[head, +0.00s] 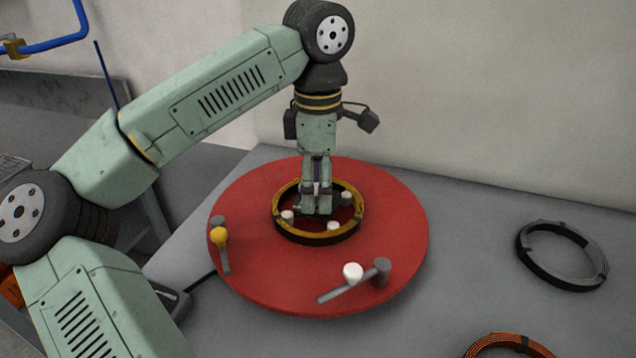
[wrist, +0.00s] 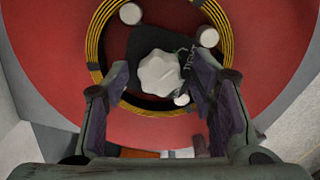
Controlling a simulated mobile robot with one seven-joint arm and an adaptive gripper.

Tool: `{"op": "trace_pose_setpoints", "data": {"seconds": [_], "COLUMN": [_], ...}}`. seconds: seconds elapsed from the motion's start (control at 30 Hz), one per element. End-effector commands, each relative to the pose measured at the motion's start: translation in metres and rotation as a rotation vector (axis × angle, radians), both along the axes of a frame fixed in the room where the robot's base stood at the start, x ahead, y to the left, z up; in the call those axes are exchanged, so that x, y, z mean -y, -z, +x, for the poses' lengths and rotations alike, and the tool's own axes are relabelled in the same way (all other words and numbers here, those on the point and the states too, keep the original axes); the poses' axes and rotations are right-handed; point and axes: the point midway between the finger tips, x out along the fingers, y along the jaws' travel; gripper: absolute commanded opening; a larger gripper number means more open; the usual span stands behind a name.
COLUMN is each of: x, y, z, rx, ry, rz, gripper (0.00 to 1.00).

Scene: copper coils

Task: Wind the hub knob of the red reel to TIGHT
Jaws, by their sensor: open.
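The red reel (head: 400,215) is a wide disc lying flat on the grey table, with a yellow and black coil ring (head: 281,227) around its hub. In the wrist view, the white lobed hub knob (wrist: 159,72) sits on a dark plate (wrist: 139,42) with small lettering at its right, too blurred to read surely. My gripper (head: 317,211) points straight down inside the ring. Its open fingers also show in the wrist view (wrist: 163,78), one on each side of the knob; I cannot tell whether they touch it. In the head view my gripper hides the knob.
White pegs (head: 333,226) stand around the hub inside the ring. On the disc are a yellow-knobbed lever (head: 219,236) and a white-knobbed lever (head: 353,271). A dark coil (head: 562,255) and a copper coil (head: 508,343) lie at the right. The table between is clear.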

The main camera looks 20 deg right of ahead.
Motion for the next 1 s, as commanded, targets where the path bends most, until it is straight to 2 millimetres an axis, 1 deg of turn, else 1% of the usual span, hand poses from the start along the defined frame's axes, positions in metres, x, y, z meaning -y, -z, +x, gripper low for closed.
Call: {"op": "trace_pose_setpoints", "data": {"seconds": [0.13, 0.23, 0.37, 0.5, 0.6, 0.7, 0.83, 1.0], "x": [0.0, 0.0, 0.0, 0.0, 0.0, 0.0, 0.0, 0.0], "y": [-0.002, -0.011, -0.034, -0.066, -0.086, -0.102, -0.114, -0.12], "z": [0.0, 0.0, 0.001, 0.001, 0.001, 0.0, 0.0, 0.0], "rx": [0.0, 0.001, 0.002, 0.005, 0.004, 0.004, 0.002, 0.0], "ry": [0.0, -0.001, -0.001, -0.004, -0.005, -0.004, -0.002, 0.0], "rz": [0.0, 0.001, -0.001, 0.002, 0.003, 0.002, 0.002, 0.0], "gripper": [0.51, 0.51, 0.51, 0.51, 0.51, 0.51, 0.51, 0.51]}}
